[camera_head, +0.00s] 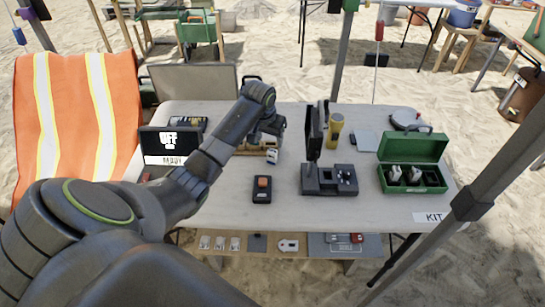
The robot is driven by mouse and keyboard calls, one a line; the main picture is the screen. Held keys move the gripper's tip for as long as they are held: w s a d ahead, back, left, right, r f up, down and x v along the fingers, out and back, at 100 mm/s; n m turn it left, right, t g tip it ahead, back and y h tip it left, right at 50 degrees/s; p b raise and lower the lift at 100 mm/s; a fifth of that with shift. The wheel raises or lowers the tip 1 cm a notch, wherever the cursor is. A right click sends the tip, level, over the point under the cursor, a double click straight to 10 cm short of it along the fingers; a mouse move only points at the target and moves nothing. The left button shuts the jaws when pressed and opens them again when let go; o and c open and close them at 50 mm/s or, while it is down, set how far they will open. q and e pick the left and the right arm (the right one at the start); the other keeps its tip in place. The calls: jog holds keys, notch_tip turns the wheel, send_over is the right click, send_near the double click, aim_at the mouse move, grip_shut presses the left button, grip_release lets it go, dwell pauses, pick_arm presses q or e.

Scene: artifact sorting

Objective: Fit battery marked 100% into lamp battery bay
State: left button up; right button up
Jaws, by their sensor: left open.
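My left gripper (270,138) is open above the middle of the table, pointing down. A small white and dark block (273,156), possibly a battery, is just below it; any marking is too small to read. A dark device (325,181) with an upright dark panel (314,135) stands to the right of the gripper. I cannot tell whether it is the lamp or where its battery bay is. An open green case (412,149) at the right holds several small white and dark pieces (395,174). My right gripper is not in view.
A black box with an orange top (262,188) stands near the front edge. A yellow torch (335,127) stands behind the dark device. A dark sign box (170,145) is at the left. Several small items lie on the lower shelf (262,245). The table (225,208) is clear at front left.

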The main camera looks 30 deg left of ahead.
aim_at(272, 151)
pick_arm(q)
jog(key=x, duration=0.2)
jog(key=shift+f, duration=0.35)
jog(key=x, duration=0.3)
jog(key=shift+s+d+f, duration=0.2)
jog(key=shift+f, duration=0.3)
jog(key=shift+w+f, duration=0.2)
jog(key=shift+f, duration=0.45)
jog(key=c, duration=1.2)
